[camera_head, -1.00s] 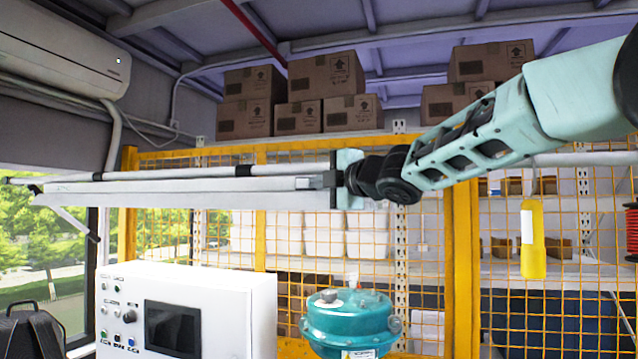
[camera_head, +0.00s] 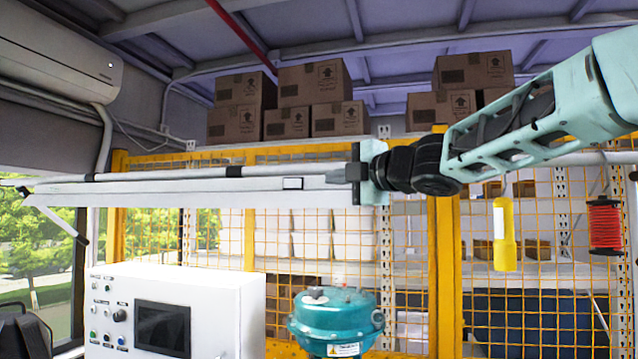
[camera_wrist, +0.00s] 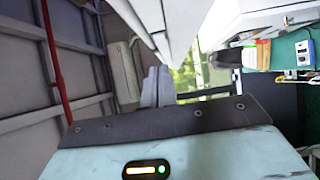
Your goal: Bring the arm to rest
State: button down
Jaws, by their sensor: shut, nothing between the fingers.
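My arm reaches in from the upper right of the head view, over the scene. My gripper (camera_head: 330,179) points left at its end, in front of the long white bar and the yellow mesh fence. Its thin grey fingers are together, with nothing visible between them. In the wrist view the two grey fingers of my gripper (camera_wrist: 157,72) stand side by side beyond the dark edge of my wrist.
A white control box (camera_head: 215,290) with a dark screen stands lower left. A yellow mesh fence (camera_head: 437,240) spans behind, with cardboard boxes (camera_head: 315,85) on a high shelf. A yellow tool (camera_head: 505,235) and red spool (camera_head: 605,225) hang right. A long white bar (camera_head: 190,192) runs behind the gripper.

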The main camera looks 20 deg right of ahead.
jog(key=shift+s+d, duration=0.4)
jog(key=shift+s, duration=0.05)
dwell(0.3)
jog(key=s+a+f+m+g+h+b, duration=0.1)
jog(key=s+a+f+m+g+b, duration=0.2)
jog(key=f, duration=0.8)
jog(key=s+a+f+m+g+h+b, duration=0.1)
jog(key=s+a+f+m+g, duration=0.25)
jog(key=f, duration=0.75)
jog(key=s+a+f+m+g+h+b, duration=0.1)
jog(key=s+a+f+m+h+b, duration=0.25)
jog(key=f, duration=0.75)
jog(key=s+a+f+m+g+b, duration=0.1)
jog(key=s+f+g, duration=0.3)
jog(key=s+f, duration=0.6)
jog(key=s+a+f+m+g+b, duration=0.2)
jog(key=s+f+g, duration=0.3)
jog(key=s+f, duration=0.6)
jog(key=s+m, duration=0.1)
jog(key=s, duration=0.2)
jog(key=shift+a, duration=0.25)
